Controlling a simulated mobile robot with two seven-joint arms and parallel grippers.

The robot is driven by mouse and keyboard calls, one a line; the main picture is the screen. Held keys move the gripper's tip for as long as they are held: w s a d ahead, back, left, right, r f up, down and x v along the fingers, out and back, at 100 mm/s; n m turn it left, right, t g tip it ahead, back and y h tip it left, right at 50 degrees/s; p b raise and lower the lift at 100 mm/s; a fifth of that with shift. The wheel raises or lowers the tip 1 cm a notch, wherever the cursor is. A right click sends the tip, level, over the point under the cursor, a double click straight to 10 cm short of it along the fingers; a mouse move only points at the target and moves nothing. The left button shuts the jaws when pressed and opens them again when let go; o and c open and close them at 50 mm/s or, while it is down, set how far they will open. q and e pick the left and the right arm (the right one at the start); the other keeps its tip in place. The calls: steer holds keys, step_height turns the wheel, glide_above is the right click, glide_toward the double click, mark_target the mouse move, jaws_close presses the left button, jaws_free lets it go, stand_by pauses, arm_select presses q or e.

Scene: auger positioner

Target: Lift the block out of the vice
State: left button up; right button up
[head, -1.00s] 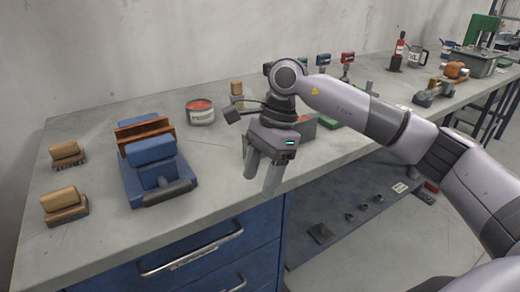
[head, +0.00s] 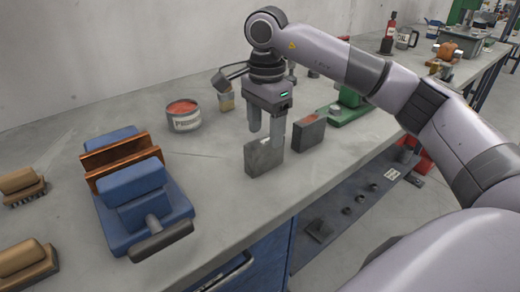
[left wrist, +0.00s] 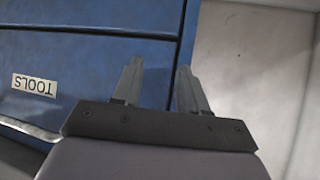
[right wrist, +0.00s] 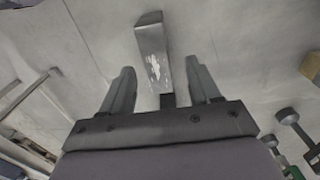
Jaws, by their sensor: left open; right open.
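The blue vice (head: 150,190) stands on the bench at the left, with two copper-coloured jaw plates (head: 122,160). I see no block between them, though the gap is partly hidden. A plain grey block (head: 266,158) stands upright on the bench near its front edge, right of the vice. My right gripper (head: 265,134) is open, pointing down at this block. In the right wrist view the block (right wrist: 154,55) lies between and beyond the fingers; contact cannot be told. My left gripper (left wrist: 160,68) is open and empty before the blue tool drawers (left wrist: 85,75).
A second grey block with an orange-red patch (head: 309,135) stands close to the right. A tin (head: 184,116) stands behind, brushes (head: 22,186) lie at the left, and a green-based tool (head: 348,108) is farther right. Bench between vice and block is clear.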

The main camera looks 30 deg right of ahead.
mark_target(264, 140)
steer(key=f, duration=0.5)
steer(key=shift+s+a+f, duration=0.15)
steer(key=shift+s+f, duration=0.05)
steer(key=shift+f, duration=0.2)
jaws_close()
steer(key=shift+r, duration=0.1)
stand_by(0.8)
steer(key=shift+w+r, duration=0.15)
